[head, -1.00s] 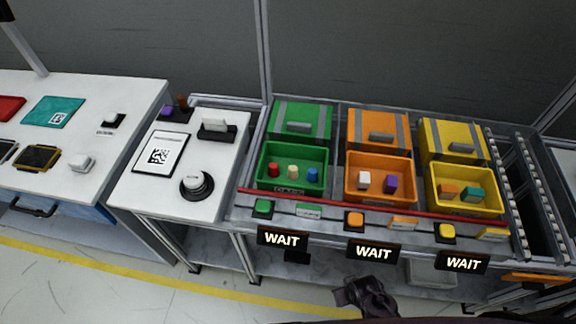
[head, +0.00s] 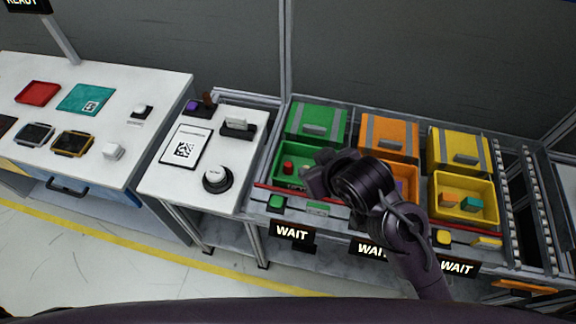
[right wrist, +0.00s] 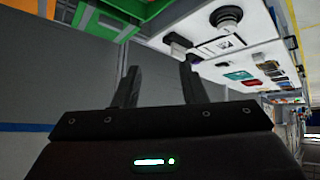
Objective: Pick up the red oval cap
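The red oval cap (head: 288,168) sits at the left end of the open green bin (head: 279,186) in the head view. A cream piece beside it shows only partly, and the rest of the bin's contents are hidden by my right arm. My right gripper (head: 316,182) is over the right part of the green bin, to the right of the red cap. In the right wrist view its two fingers (right wrist: 158,85) stand apart with nothing between them. The cap cannot be made out there. My left gripper is not in view.
An orange bin (head: 405,186), partly behind my arm, and a yellow bin (head: 463,208) stand to the right. Lidded boxes stand behind. A red rail (head: 268,187) runs along the bins' front.

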